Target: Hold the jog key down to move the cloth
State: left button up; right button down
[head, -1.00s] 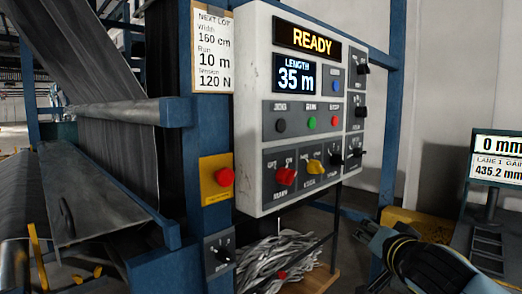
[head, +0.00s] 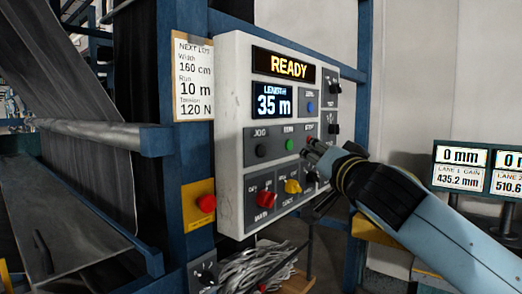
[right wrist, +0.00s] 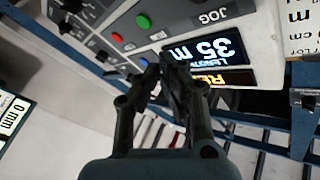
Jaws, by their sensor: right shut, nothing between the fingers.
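The black jog key (head: 261,150) sits under the JOG label on the white control panel (head: 229,120), left of the green key (head: 290,144). The JOG label (right wrist: 209,16) also shows in the right wrist view, upside down. My right gripper (head: 312,150) is shut and empty. It is in front of the panel's right part, over the red key's place, right of the jog key and apart from it. In the right wrist view its fingertips (right wrist: 160,68) appear beside the length display. The grey cloth (head: 95,165) hangs at the left. My left gripper is not in view.
The panel shows READY (head: 287,66) and 35 m (head: 272,105). A red button on a yellow plate (head: 205,203) is left of the panel. Knobs (head: 265,200) line its lower part. Blue posts (head: 362,110) stand behind; a readout (head: 461,168) is at right.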

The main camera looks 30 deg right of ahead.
aim_at(261, 151)
jog(key=w+a+p, duration=0.1)
jog(key=w+a, duration=0.2)
jog(key=w, duration=0.5)
jog(key=shift+a, duration=0.15)
dwell(1.3)
jog(key=shift+w, duration=0.15)
jog(key=shift+w+a, duration=0.15)
jog(key=shift+w, duration=0.2)
jog(key=shift+w+a, duration=0.2)
jog(key=shift+w, duration=0.15)
dwell(4.9)
